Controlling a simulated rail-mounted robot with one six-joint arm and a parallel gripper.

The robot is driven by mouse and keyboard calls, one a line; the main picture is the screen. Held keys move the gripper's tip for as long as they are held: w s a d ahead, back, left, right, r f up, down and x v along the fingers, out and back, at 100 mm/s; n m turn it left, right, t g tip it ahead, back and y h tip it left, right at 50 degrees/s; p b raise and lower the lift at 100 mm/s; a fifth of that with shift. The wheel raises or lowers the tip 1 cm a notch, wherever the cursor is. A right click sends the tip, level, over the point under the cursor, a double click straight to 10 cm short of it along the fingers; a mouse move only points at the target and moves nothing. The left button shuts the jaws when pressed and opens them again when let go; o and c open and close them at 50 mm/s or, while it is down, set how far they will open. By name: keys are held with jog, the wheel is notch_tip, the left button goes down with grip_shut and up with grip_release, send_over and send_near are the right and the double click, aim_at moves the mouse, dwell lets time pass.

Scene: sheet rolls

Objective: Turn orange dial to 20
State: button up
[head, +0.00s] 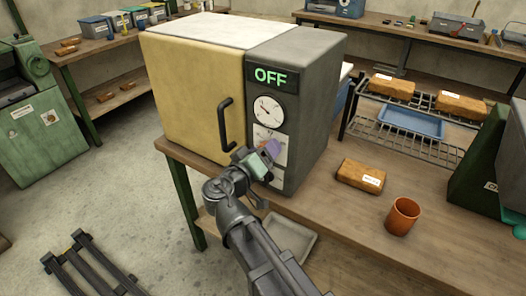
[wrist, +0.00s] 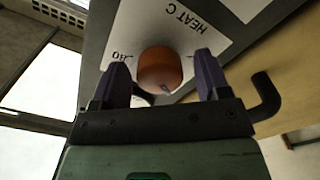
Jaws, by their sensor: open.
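The orange dial (wrist: 160,70) shows in the wrist view, on a white label (wrist: 205,40) marked "HEAT C" with an "80" near its left edge. My gripper (wrist: 161,82) is open, with its two purple fingers on either side of the dial; I cannot tell whether they touch it. In the head view my gripper (head: 269,152) is at the lower control panel of the oven (head: 190,85) and hides the dial. The oven's display (head: 270,76) reads OFF, and a round gauge (head: 268,109) sits below it.
A black door handle (head: 225,120) stands out left of my gripper, and it also shows in the wrist view (wrist: 266,95). A brick (head: 360,177) and an orange cup (head: 402,216) stand on the bench to the right. A wire rack (head: 390,140) is behind them.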

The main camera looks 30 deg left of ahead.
jog(key=c, duration=0.9)
jog(key=shift+n, duration=0.4)
jog(key=n, duration=0.5)
jog(key=shift+n, duration=0.3)
jog(key=n, duration=0.5)
jog(key=shift+f+n, duration=0.1)
jog(key=shift+n, duration=0.2)
jog(key=o, duration=0.9)
